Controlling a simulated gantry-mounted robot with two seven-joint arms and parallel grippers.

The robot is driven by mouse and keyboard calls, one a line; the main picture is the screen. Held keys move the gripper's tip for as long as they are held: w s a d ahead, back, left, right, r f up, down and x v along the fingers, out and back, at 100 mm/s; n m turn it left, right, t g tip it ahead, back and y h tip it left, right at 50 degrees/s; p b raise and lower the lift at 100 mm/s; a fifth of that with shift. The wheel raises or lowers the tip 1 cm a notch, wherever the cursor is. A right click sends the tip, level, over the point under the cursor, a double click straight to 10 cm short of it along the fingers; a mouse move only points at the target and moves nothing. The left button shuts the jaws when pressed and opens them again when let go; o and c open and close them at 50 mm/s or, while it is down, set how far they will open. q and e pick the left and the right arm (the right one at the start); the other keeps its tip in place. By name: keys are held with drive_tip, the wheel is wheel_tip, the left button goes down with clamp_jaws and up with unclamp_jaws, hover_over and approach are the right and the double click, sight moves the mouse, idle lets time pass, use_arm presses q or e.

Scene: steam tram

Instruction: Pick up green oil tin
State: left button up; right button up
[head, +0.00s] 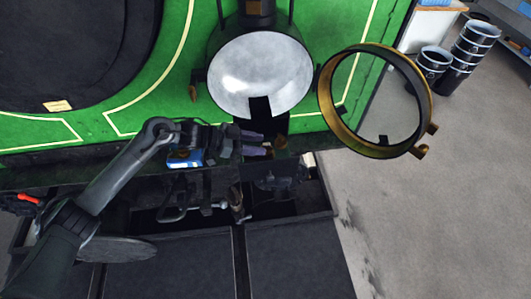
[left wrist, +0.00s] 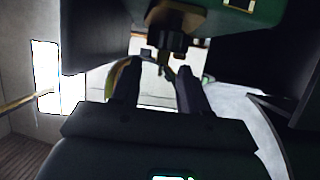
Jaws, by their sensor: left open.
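I cannot make out a green oil tin for certain in either view. My left gripper (head: 265,144) reaches in from the left at the tram's front edge, just below the lamp, with its fingers pointing right. A small brownish piece (head: 281,143) shows just beyond its fingertips. In the left wrist view the two dark fingers of my left gripper (left wrist: 158,69) stand apart. A dark and olive-brass fitting (left wrist: 166,48) hangs in front of the gap between them. I cannot tell whether the fingers touch it. My right gripper is not in view.
The green tram front (head: 110,95) carries a large lamp with a pale reflector (head: 262,72). Its brass ring (head: 424,100) is swung open to the right. Dark buckets (head: 432,65) stand at the far right. Tools (head: 178,212) lie below the arm. The floor at right (head: 430,220) is clear.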

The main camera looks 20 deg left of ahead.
sight(263, 145)
use_arm(q)
drive_tip(key=shift+x, duration=1.65)
clamp_jaws()
drive_tip(key=shift+a+f, duration=0.1)
drive_tip(key=shift+f, duration=0.05)
